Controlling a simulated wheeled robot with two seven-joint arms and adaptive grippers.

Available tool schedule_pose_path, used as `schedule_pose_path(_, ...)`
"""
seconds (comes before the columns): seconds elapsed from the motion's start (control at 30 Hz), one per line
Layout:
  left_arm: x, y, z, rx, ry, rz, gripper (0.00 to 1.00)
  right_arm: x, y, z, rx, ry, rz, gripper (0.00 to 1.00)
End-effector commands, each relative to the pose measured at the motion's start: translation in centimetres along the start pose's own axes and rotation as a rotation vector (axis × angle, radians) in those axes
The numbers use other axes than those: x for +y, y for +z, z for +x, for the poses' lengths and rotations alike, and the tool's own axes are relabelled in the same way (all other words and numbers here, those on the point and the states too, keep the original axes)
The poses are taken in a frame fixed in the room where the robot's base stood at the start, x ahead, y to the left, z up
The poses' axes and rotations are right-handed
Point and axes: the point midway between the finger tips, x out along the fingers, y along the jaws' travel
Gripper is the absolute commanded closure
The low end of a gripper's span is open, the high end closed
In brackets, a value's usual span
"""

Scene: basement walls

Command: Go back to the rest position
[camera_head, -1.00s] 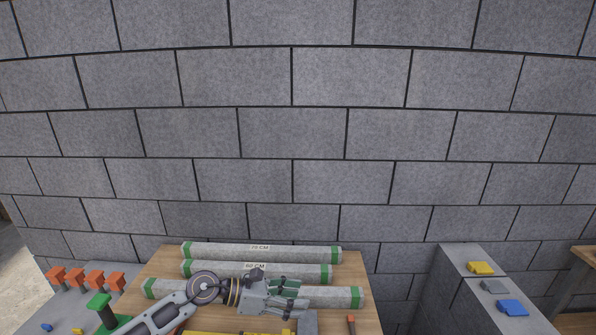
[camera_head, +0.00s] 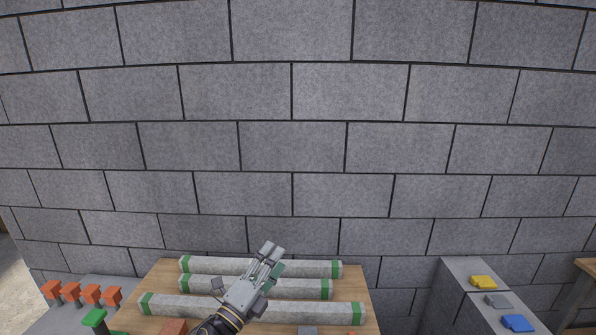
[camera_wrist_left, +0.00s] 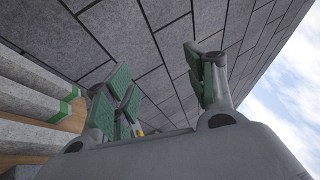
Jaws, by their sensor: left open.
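My left gripper (camera_head: 270,262) is in the head view at the bottom middle, above the wooden table (camera_head: 165,285), with its fingers pointing up and away toward the wall. In the left wrist view its green-padded fingers (camera_wrist_left: 160,90) are spread apart with nothing between them. It partly hides the grey tubes behind it. My right gripper is not in view.
Three grey tubes with green ends lie on the table: far (camera_head: 215,265), middle (camera_head: 310,288) and near (camera_head: 185,305). Orange pieces (camera_head: 82,293) stand at left. Yellow (camera_head: 483,282) and blue (camera_head: 517,322) pieces lie on blocks at right. A block wall (camera_head: 300,150) rises behind.

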Motion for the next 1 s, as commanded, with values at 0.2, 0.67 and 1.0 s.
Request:
schedule_pose_path(0.2, 2.3, 3.5, -2.3, -0.214, 0.104, -0.253, 0.45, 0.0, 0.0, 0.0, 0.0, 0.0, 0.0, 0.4)
schedule_pose_path(0.67, 9.8, 7.3, -11.0, -0.654, 0.372, -0.757, 0.45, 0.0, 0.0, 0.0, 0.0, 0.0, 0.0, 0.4)
schedule_pose_path(1.0, 15.1, 5.9, -20.1, -0.969, 0.61, -1.086, 0.45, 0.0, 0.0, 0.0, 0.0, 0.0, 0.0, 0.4)
